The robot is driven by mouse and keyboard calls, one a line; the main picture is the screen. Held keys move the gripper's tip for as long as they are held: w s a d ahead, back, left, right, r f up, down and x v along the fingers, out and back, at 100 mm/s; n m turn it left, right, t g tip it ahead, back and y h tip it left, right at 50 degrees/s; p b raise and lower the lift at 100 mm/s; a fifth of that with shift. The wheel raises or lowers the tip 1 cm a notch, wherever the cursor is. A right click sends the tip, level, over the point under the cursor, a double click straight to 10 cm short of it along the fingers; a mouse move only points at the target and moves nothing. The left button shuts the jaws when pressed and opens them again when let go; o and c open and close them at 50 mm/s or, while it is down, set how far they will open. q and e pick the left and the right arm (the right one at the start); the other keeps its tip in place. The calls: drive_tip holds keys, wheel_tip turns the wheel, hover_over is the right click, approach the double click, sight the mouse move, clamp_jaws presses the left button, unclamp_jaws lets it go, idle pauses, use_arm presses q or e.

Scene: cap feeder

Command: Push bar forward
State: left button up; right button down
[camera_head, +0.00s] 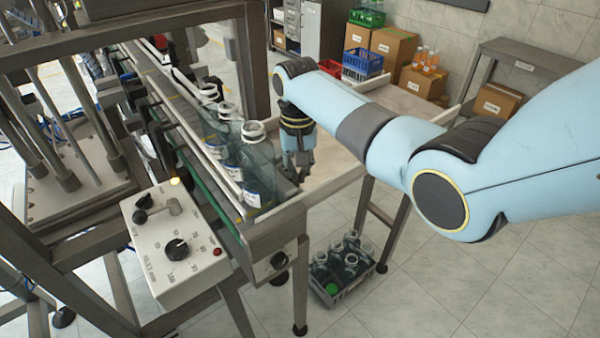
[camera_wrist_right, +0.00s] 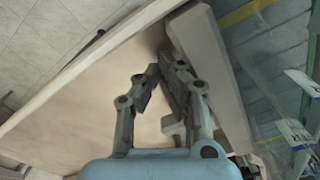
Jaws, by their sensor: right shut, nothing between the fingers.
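A pale grey bar (camera_wrist_right: 212,75) runs along the conveyor's edge in the wrist view, close beside the fingers of my right gripper (camera_wrist_right: 157,69). Those fingers are drawn together with nothing between them. Whether a finger touches the bar I cannot tell. In the head view my right gripper (camera_head: 298,172) points down over the side tray, just right of the clear bottles (camera_head: 255,165) on the conveyor. The bar is hard to make out there behind the bottles and gripper. My left gripper is not in view.
A control box (camera_head: 175,240) with knobs is at the conveyor's near left. The side tray (camera_head: 335,165) has bare surface around my gripper. A crate of bottles (camera_head: 343,280) stands on the floor below. Cardboard boxes (camera_head: 395,48) and a blue crate (camera_head: 363,62) are at the back.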

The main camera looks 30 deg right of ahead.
drive_tip(key=shift+a, duration=0.5)
drive_tip(key=shift+r, duration=0.3)
wheel_tip(320, 180, up, 9)
drive_tip(key=d, duration=0.2)
drive_tip(key=shift+d+r, duration=0.2)
